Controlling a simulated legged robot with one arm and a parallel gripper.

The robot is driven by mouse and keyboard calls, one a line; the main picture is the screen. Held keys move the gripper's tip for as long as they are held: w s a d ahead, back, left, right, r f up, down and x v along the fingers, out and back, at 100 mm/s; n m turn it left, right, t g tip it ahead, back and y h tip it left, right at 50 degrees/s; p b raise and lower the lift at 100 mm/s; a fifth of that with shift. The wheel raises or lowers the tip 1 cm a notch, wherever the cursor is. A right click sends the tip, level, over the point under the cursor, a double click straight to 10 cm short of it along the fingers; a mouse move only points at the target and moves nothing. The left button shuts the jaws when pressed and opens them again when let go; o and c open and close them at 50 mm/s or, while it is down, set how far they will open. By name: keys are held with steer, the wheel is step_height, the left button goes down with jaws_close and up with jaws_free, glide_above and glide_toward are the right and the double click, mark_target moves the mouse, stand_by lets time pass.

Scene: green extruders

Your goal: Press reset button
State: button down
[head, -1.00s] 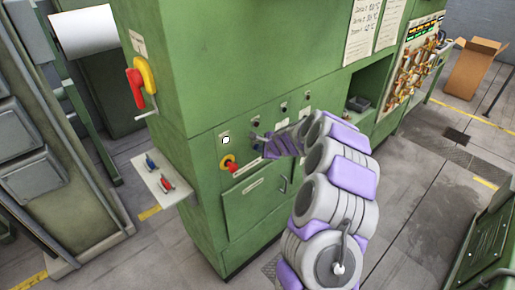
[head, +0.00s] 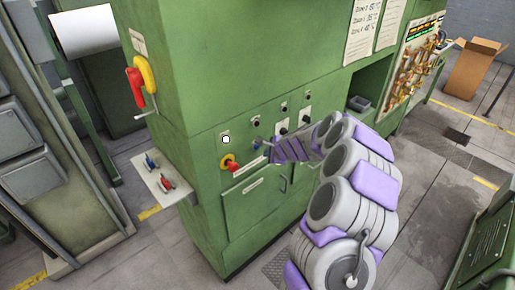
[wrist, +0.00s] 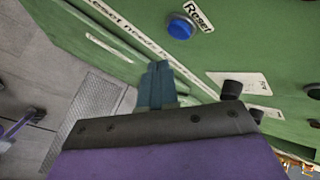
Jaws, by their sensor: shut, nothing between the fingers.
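The reset button (wrist: 180,28) is a round blue button on the green panel, with a "Reset" label (wrist: 198,16) beside it in the wrist view. In the head view a small blue spot (head: 257,144), likely the same button, shows at the tip of my gripper (head: 267,147). In the wrist view my gripper (wrist: 158,66) is shut and empty, its blue-grey fingers together. The fingertips lie below the button in that picture, with a visible gap between them. The exact depth to the panel is hard to tell.
A red knob on a yellow base (head: 229,162) and a white button (head: 226,140) sit left of my gripper. Black knobs (head: 282,132) are close by on the right. A red and yellow switch (head: 140,85) and a small shelf (head: 152,180) stick out at left.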

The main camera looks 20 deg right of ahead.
steer(key=s, duration=0.1)
steer(key=s+d, duration=0.1)
steer(key=s, duration=0.1)
steer(key=shift+w, duration=0.1)
stand_by(0.7)
steer(key=s+a+r+n+g+y+b, duration=0.1)
steer(key=s+a+r+n+y, duration=0.2)
steer(key=a, duration=0.5)
steer(key=s+a+r+n+g+y+b, duration=0.1)
steer(key=s+a+r+n, duration=0.1)
steer(key=a+r+n, duration=0.35)
steer(key=s+a+n+g+b, duration=0.2)
steer(key=s+a+n, duration=0.3)
steer(key=s+a, duration=0.6)
steer(key=s+d+f+n+g+h+b, duration=0.1)
steer(key=s+d+n+g+h+b, duration=0.1)
steer(key=s, duration=1.4)
steer(key=s+d+f+n+g+h+b, duration=0.1)
steer(key=s+n, duration=0.5)
steer(key=s, duration=1)
steer(key=d+f+g+h, duration=0.1)
steer(key=g+h, duration=0.1)
steer(key=g, duration=0.1)
steer(key=shift+d+f+g+b, duration=0.2)
steer(key=shift+d+g+b, duration=0.1)
steer(key=shift+g+b, duration=0.1)
